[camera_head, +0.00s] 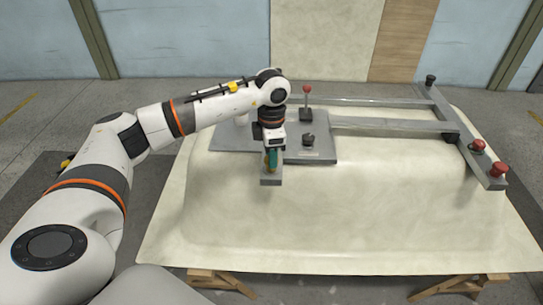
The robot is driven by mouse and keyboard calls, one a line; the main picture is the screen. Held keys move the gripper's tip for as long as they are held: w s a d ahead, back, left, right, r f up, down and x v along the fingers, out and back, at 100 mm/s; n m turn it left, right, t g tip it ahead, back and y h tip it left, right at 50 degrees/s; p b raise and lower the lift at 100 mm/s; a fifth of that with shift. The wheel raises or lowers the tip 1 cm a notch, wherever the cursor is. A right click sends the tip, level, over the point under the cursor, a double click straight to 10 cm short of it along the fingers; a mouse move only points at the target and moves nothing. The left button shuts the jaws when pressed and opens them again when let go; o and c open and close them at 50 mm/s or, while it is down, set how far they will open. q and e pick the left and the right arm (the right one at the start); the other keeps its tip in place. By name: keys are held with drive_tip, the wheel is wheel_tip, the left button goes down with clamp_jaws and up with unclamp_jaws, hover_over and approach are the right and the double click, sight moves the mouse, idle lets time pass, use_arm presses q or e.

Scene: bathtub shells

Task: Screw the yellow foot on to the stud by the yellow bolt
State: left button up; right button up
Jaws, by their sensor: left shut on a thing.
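My left gripper (271,163) points down over a small grey tab (271,182) at the front edge of the grey plate on the upturned tub shell. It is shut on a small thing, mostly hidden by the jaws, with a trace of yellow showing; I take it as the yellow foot. The stud below it and the yellow bolt cannot be made out. I cannot tell whether the foot touches the stud. My right gripper is not in view.
The cream tub shell (370,225) rests on wooden trestles (465,284). A grey frame (395,125) carries red feet (497,169) at its right end. A red-topped post (306,92) and a black knob (308,139) stand on the grey plate (322,152), close to my gripper.

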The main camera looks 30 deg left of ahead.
use_arm(q)
drive_tip(key=m, duration=0.3)
drive_tip(key=shift+f+b, duration=0.1)
drive_tip(key=shift+b, duration=0.3)
drive_tip(key=o, duration=0.7)
drive_tip(key=shift+m, duration=0.5)
drive_tip(key=o, duration=0.4)
